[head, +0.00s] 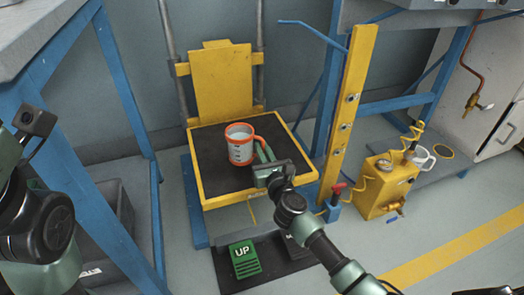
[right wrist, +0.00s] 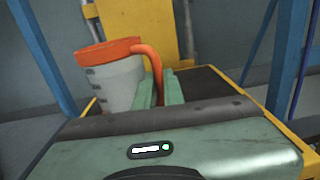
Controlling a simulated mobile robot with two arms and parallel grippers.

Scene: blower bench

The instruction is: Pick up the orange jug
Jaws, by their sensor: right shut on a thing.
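The orange jug (head: 239,148) has a pale body with dark marks, an orange rim and an orange handle. It is upright over the black top of the yellow-edged lift platform (head: 209,196); I cannot tell whether its base touches. My right gripper (head: 264,152) is at the jug's right side, shut on its handle. In the right wrist view the jug (right wrist: 118,85) is left of centre, and its handle runs down between the fingers of the gripper (right wrist: 157,88). My left arm shows at the left edge of the head view, but its fingers are out of view.
A yellow back plate (head: 222,85) rises behind the platform. Blue frame posts stand on both sides, with a yellow upright (head: 347,110) at right. A green UP pedal (head: 244,259) is in front on the floor.

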